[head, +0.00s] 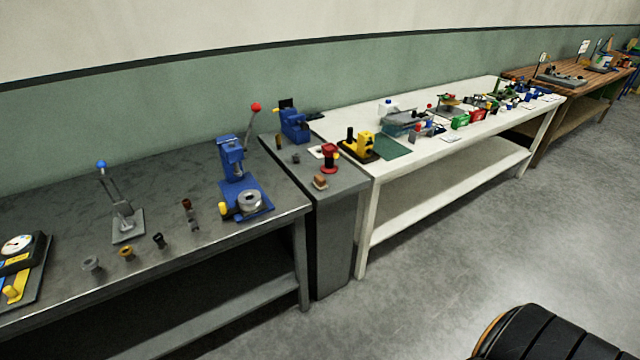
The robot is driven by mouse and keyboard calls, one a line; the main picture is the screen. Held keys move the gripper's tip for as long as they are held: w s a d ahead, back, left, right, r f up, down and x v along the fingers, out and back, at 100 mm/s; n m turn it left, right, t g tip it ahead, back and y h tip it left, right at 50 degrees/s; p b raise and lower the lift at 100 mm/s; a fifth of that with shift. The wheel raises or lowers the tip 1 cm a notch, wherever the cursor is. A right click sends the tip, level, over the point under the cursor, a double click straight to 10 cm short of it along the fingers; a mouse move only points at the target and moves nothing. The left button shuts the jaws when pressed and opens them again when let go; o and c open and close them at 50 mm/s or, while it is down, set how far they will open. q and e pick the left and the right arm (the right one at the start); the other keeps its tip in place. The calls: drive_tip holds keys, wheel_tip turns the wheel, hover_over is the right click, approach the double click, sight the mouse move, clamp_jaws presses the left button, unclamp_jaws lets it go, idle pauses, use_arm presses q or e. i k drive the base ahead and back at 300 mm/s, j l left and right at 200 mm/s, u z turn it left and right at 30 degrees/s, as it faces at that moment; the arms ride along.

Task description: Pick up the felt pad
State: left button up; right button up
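I cannot single out the felt pad for certain. A flat dark green sheet (393,147) lies at the near left end of the white table. A small brown block-like piece (320,182) lies near the front of the narrow grey cabinet top. Both are too small to tell their material. Neither of my grippers is in view.
A dark grey bench (60,205) with a blue lever press (240,185) stands at left. The grey cabinet (335,230) adjoins the white table (440,150), which holds many small items. A wooden bench (590,75) stands beyond. The floor (450,250) in front is clear, except a black rounded object (545,335).

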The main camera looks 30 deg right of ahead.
sight(319, 183)
drive_tip(key=i+l+z, duration=0.2)
drive_tip(key=i, duration=0.25)
drive_tip(key=i+l+z, duration=0.25)
drive_tip(key=i, duration=0.2)
drive_tip(key=j, duration=0.1)
